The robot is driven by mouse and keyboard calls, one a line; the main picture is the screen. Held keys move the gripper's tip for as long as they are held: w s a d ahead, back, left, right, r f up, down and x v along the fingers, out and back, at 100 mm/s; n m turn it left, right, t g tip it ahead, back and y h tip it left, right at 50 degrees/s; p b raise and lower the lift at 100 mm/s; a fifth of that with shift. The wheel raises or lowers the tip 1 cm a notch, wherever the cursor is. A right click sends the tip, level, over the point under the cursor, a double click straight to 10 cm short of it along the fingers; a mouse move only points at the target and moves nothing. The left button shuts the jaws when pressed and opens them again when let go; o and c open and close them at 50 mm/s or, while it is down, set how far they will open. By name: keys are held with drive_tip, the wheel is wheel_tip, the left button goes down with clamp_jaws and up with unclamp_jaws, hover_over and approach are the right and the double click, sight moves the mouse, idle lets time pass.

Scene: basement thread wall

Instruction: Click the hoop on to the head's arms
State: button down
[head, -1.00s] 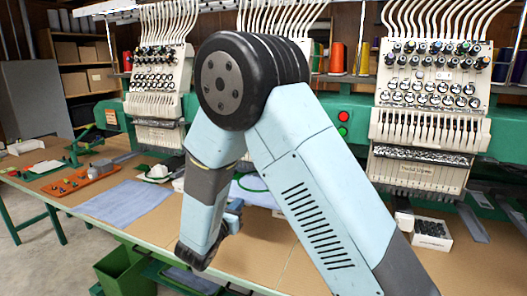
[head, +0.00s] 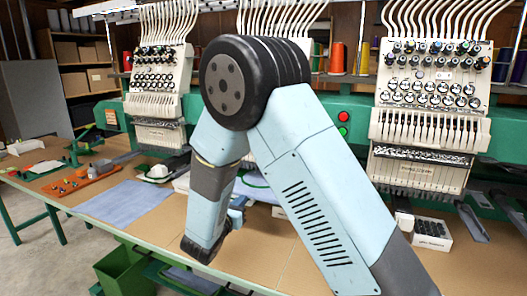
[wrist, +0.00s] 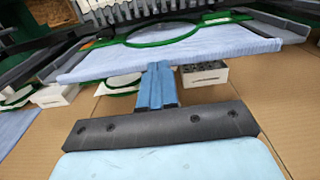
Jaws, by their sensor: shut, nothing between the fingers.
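The hoop, a green ring (wrist: 165,45) holding light blue cloth (wrist: 225,44), lies ahead of my gripper in the wrist view. In the head view my arm hides most of it, and a green edge with pale cloth shows behind. The machine head (wrist: 125,10) with its row of needles stands beyond the hoop. Dark grey arms (wrist: 285,27) run along the hoop's sides; whether it is seated on them I cannot tell. My gripper (wrist: 157,75) has its blue fingers shut and empty, the tips at the cloth's near edge. I cannot tell whether they touch.
A white box of dark parts (wrist: 205,75) sits on the brown table beyond my gripper. A smaller green hoop on white cloth (wrist: 124,84) lies to the left. Another box of dark bobbins (head: 432,232) stands at the right. The table front is mostly clear.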

drive_tip(key=v, duration=0.6)
idle(0.3)
drive_tip(key=shift+s, duration=0.1)
drive_tip(key=s+d+r+m+g+h, duration=0.15)
drive_tip(key=d+r+m+g, duration=0.3)
drive_tip(key=d, duration=0.45)
drive_tip(key=s+d+r+m+g+h, duration=0.1)
drive_tip(key=s+d+r+m+g, duration=0.15)
drive_tip(key=d+m, duration=0.5)
drive_tip(key=s+d+r+m+g+h, duration=0.1)
drive_tip(key=s+d+r+m+g, duration=0.25)
drive_tip(key=d, duration=0.65)
drive_tip(key=s+d+r+m+y, duration=0.3)
drive_tip(key=s+r+m+y, duration=0.1)
drive_tip(key=s+m, duration=0.4)
drive_tip(key=s+d+r+m+y, duration=0.3)
drive_tip(key=s+m+y, duration=0.3)
drive_tip(key=s+m, duration=0.2)
drive_tip(key=shift+s+d+r, duration=0.3)
drive_tip(key=shift+r, duration=0.25)
drive_tip(key=shift+g+y, duration=0.25)
